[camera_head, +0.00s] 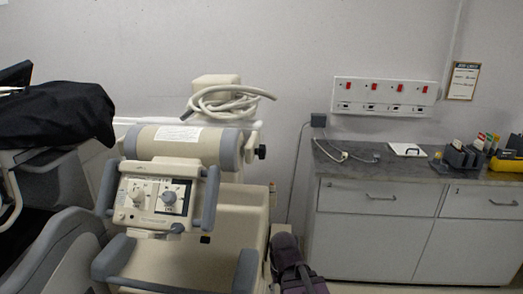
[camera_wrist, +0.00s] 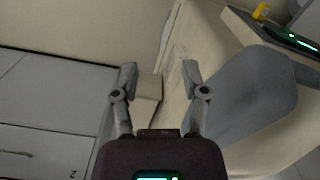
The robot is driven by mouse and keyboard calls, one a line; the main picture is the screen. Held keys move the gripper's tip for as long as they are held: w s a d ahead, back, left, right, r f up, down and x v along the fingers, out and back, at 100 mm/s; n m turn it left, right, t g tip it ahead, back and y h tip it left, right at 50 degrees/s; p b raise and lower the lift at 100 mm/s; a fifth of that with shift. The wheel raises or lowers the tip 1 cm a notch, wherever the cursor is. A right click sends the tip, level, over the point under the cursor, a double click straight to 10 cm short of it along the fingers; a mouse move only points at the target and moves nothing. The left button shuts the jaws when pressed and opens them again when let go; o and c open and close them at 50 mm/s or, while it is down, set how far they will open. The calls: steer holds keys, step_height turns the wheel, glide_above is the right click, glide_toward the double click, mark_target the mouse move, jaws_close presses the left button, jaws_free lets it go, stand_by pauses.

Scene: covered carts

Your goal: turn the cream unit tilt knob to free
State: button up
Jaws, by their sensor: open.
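The cream unit (camera_head: 225,250) stands left of centre in the head view. It has a control panel (camera_head: 158,197) with two dials and grey handles. A black knob (camera_head: 262,152) sticks out at the right end of its upper cylinder; I cannot tell whether it is the tilt knob or read its setting. In the wrist view, my gripper (camera_wrist: 159,75) is open, with its fingers apart and nothing held. A cream surface and a small cream block (camera_wrist: 148,97) show beyond the fingers. I see no knob between them.
A coiled cream cable (camera_head: 222,102) lies on top of the unit. A black-covered cart (camera_head: 65,115) stands at left. A white cabinet (camera_head: 365,240) with a grey worktop is at right. In the wrist view, a large grey part (camera_wrist: 243,105) is close to the right finger.

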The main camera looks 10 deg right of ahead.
steer(key=o, duration=0.6)
steer(key=shift+w, duration=0.1)
steer(key=shift+w+r, duration=0.2)
steer(key=w+d+r+m+t+y+p, duration=0.25)
steer(key=w+r+m+y+p, duration=0.4)
steer(key=w+r, duration=0.45)
steer(key=w+d+r+m+t+y+p, duration=0.1)
steer(key=w+d+r+m+y+p, duration=0.3)
steer(key=w+r+m+y, duration=0.6)
steer(key=w+d+r+m+t+p, duration=0.1)
steer(key=d+r+p, duration=0.1)
steer(key=r, duration=0.4)
steer(key=w+d+r+m+t+p, duration=0.1)
steer(key=w+d+r+p, duration=0.1)
steer(key=d+r, duration=0.2)
steer(key=shift+d+r+y, duration=0.25)
steer(key=shift+r+y, duration=0.1)
steer(key=shift+r, duration=0.55)
steer(key=shift+w+a, duration=0.15)
